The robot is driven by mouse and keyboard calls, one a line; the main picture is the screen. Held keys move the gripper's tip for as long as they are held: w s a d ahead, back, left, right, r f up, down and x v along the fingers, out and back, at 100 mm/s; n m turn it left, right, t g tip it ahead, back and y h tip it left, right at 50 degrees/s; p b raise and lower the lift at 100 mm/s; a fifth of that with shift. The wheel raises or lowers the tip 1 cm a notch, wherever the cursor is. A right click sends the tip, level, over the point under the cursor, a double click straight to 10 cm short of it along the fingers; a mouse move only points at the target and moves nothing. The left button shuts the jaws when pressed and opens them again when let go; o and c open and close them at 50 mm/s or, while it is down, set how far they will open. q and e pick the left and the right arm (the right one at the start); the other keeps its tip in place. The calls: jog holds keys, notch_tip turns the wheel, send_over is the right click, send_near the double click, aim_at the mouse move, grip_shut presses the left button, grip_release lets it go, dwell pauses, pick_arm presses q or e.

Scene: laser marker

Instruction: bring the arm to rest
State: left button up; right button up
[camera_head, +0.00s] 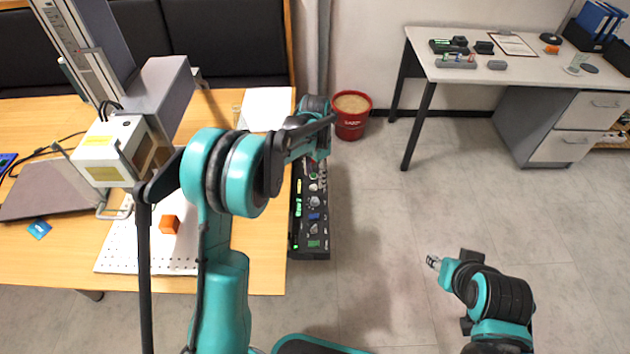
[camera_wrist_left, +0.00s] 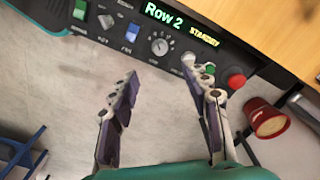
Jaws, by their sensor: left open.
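My left arm comes up from the bottom of the head view, bends at a large teal elbow and reaches over the right edge of the wooden table (camera_head: 255,270). My left gripper (camera_wrist_left: 162,70) is open and empty in the left wrist view, its two fingers spread in front of a black control panel (camera_wrist_left: 130,38). Its fingers are not clear in the head view. The panel also shows in the head view (camera_head: 310,252), along the table's right edge. My right gripper (camera_head: 433,262) is at lower right in the head view, over bare floor; its fingers are too small to judge.
The laser marker head (camera_head: 112,150) stands over a white perforated plate (camera_head: 120,255) with an orange block (camera_head: 169,224). A red bucket (camera_head: 351,118) is on the floor beyond the panel. A grey desk (camera_head: 450,72) stands at the back right. Floor between is clear.

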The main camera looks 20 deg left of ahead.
pick_arm(q)
jog(key=shift+r, duration=0.1)
dwell(0.4)
jog(key=s+r+n+t, duration=0.3)
jog(key=s+r, duration=1)
jog(key=s+f+n+t, duration=0.1)
jog(key=s+n+t, duration=0.3)
jog(key=s, duration=0.9)
jog(key=shift+w, duration=0.1)
